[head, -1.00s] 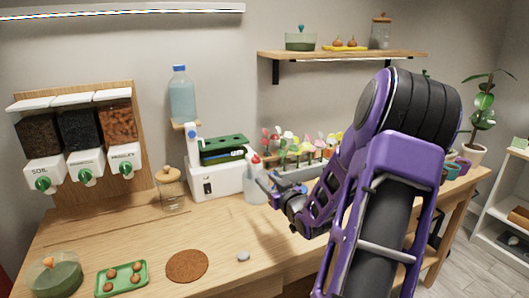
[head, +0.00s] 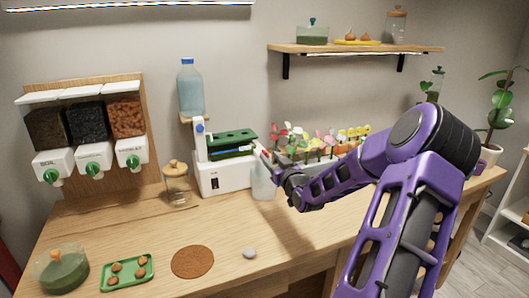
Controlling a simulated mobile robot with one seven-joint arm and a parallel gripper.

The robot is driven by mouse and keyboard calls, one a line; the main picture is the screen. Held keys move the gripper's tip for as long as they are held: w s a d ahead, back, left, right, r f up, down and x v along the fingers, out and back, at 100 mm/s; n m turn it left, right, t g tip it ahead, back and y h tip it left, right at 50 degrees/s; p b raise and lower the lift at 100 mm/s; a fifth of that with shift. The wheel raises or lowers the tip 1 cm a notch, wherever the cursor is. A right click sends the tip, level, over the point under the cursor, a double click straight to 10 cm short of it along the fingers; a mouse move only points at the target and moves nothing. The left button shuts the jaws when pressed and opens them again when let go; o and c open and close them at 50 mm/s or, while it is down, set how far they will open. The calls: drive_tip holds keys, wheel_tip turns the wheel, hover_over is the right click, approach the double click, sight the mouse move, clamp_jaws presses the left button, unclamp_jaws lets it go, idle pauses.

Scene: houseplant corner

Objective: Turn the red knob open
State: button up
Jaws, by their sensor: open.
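I see no clearly red knob. Three dispensers on a wooden wall board have green knobs: soil (head: 52,177), middle (head: 95,170) and right (head: 134,161). A small blue knob (head: 200,127) sits on the white stand below the water bottle (head: 190,90). The gripper is far right of the dispensers.
A lidded glass jar (head: 176,188) stands left of the machine. A green tray of bulbs (head: 146,283), a brown round mat (head: 192,262), a grey stone (head: 249,253) and a green bowl (head: 70,275) lie in front. Flowers (head: 330,140) stand behind my arm.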

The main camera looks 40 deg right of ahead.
sight(266, 153)
drive_tip(key=x, duration=0.6)
drive_tip(key=shift+s, duration=0.1)
clamp_jaws()
